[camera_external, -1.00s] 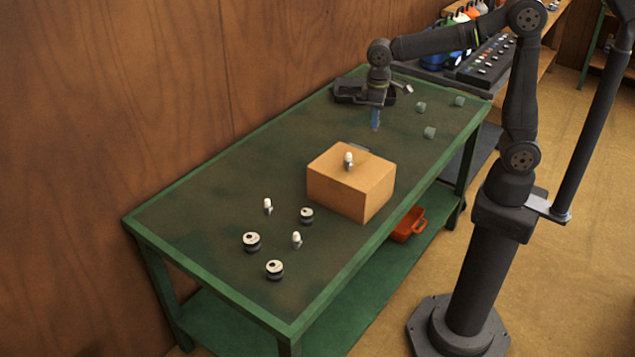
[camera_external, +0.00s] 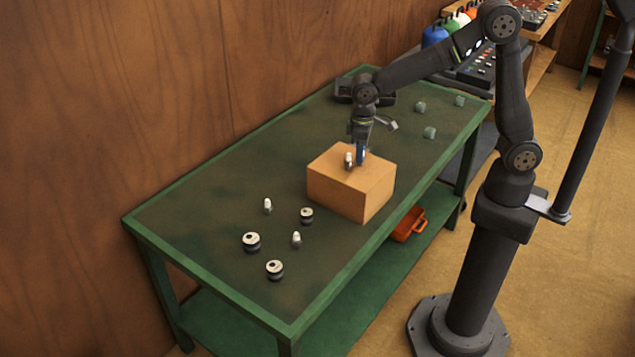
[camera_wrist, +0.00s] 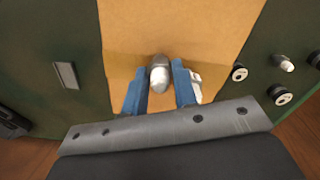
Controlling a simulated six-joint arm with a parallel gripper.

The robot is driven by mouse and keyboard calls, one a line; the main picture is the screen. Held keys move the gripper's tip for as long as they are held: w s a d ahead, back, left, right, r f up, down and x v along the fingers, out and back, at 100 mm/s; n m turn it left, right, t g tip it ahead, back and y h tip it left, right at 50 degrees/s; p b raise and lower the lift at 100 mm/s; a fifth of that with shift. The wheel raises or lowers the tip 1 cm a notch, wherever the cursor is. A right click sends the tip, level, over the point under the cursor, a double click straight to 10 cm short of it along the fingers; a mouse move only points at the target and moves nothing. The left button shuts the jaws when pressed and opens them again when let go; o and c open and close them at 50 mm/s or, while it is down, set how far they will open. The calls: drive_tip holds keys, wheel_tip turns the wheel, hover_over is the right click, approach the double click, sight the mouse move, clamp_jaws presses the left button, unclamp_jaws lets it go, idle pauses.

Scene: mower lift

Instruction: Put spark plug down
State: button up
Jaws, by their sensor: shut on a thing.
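My gripper (camera_external: 361,155) is over the top of the orange-brown box (camera_external: 345,190). In the wrist view, its blue fingers are closed around a spark plug (camera_wrist: 158,74) with a white body and a grey end. The held plug is hidden by the fingers in the external view. I cannot tell whether it touches the box top. A second spark plug (camera_external: 349,160) stands on the box, close to the left of my fingers; in the wrist view it is a white shape (camera_wrist: 195,82) partly hidden behind the right finger.
Two more spark plugs (camera_external: 267,205) and several black-and-white round parts (camera_external: 252,242) sit on the green table's left half (camera_external: 190,220). Several small grey-green pieces (camera_external: 430,132) and a black tray (camera_external: 345,90) are at the far end. A grey plate (camera_wrist: 65,75) lies beside the box.

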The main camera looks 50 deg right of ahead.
drive_tip(key=shift+f, duration=0.15)
drive_tip(key=o, duration=1)
wheel_tip(320, 180, up, 12)
drive_tip(key=shift+r, duration=0.2)
wheel_tip(320, 180, down, 12)
drive_tip(key=shift+f, duration=0.25)
drive_tip(key=shift+r, duration=2.15)
